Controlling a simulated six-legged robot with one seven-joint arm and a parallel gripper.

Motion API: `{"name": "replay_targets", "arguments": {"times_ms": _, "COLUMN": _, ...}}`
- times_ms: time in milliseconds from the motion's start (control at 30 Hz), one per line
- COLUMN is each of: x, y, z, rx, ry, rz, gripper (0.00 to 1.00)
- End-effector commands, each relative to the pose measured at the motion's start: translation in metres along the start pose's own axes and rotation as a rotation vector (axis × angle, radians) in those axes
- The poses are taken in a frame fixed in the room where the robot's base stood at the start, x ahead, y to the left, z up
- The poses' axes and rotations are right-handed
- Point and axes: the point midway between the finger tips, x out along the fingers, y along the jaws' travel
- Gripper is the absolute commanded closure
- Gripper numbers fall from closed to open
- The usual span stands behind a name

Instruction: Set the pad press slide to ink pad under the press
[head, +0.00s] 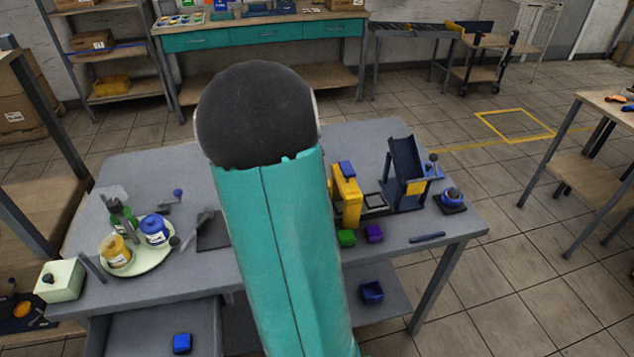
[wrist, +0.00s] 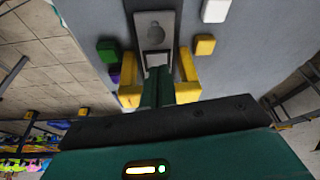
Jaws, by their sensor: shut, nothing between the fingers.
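The pad press (head: 345,195) is yellow with a blue top and stands on the grey table, right of my arm in the head view. In the wrist view its two yellow uprights (wrist: 187,75) flank my gripper (wrist: 157,72). The dark green fingers are together and empty, with their tips close to a pale square on the slide (wrist: 154,22). The slide is a grey plate with a rounded mark, reaching out beyond the uprights. I cannot tell whether the fingers touch it.
Green (head: 346,238) and purple (head: 374,233) blocks sit in front of the press. A dark blue chute (head: 404,172) and a round blue item (head: 452,198) stand to its right. A tray of ink jars (head: 136,262) is at the left. My arm covers the table's middle.

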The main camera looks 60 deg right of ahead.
Motion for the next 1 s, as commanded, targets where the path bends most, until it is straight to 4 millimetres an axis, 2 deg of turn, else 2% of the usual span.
{"name": "replay_targets", "arguments": {"times_ms": 200, "x": 0.042, "y": 0.002, "z": 0.0, "rx": 0.001, "ry": -0.002, "rz": 0.006, "gripper": 1.0}}
{"name": "replay_targets", "arguments": {"times_ms": 433, "x": 0.076, "y": 0.001, "z": 0.0, "rx": -0.001, "ry": -0.001, "rz": 0.002, "gripper": 1.0}}
{"name": "replay_targets", "arguments": {"times_ms": 600, "x": 0.085, "y": 0.001, "z": 0.0, "rx": 0.0, "ry": -0.001, "rz": 0.0, "gripper": 1.0}}
{"name": "replay_targets", "arguments": {"times_ms": 1000, "x": 0.083, "y": -0.001, "z": 0.006, "rx": -0.003, "ry": -0.001, "rz": -0.001, "gripper": 1.0}}
